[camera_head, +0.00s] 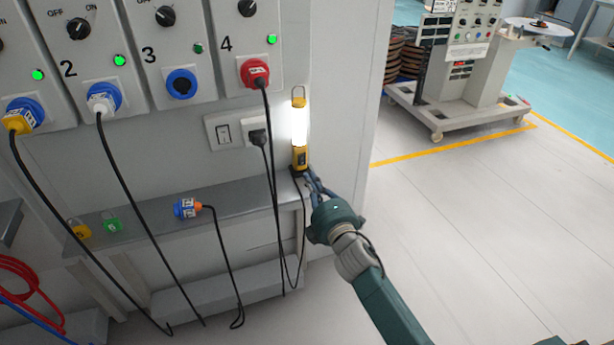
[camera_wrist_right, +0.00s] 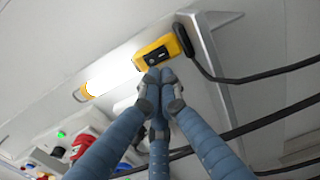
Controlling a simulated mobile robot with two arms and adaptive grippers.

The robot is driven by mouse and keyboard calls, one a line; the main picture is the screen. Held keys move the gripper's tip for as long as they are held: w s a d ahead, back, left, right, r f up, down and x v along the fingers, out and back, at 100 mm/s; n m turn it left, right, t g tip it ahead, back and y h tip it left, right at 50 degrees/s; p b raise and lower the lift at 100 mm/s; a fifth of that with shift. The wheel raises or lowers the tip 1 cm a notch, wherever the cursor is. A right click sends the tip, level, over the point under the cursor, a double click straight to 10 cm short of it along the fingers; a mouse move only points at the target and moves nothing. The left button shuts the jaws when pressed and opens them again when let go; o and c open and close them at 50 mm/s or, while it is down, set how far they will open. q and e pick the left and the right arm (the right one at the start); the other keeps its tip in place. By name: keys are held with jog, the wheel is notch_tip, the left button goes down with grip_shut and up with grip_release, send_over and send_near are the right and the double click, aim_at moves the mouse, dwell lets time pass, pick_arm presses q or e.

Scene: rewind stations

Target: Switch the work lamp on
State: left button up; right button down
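The work lamp (camera_head: 300,130) stands upright on the right end of the grey shelf, against the cabinet. It has a yellow base, a hanging hook on top and a tube that glows bright white. In the right wrist view the lamp (camera_wrist_right: 152,52) is also lit, with a dark switch panel on its yellow base. My right gripper (camera_head: 308,178) is at the lamp's base. Its blue fingers come together in the right wrist view (camera_wrist_right: 159,74), tips against or very near the switch panel; contact is unclear. They hold nothing. My left gripper is not in view.
The shelf (camera_head: 240,194) carries a loose blue plug (camera_head: 186,208) and yellow and green padlocks. Black cables hang just left of the lamp, from the red plug (camera_head: 255,73) and the wall socket (camera_head: 256,131). A wheeled machine (camera_head: 462,75) stands back right; the floor between is clear.

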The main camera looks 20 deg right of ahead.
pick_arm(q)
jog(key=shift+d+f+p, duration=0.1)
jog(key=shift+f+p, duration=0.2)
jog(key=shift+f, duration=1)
pick_arm(e)
jog(key=s, duration=0.7)
jog(key=shift+s+d+f, duration=0.35)
jog(key=shift+d, duration=0.05)
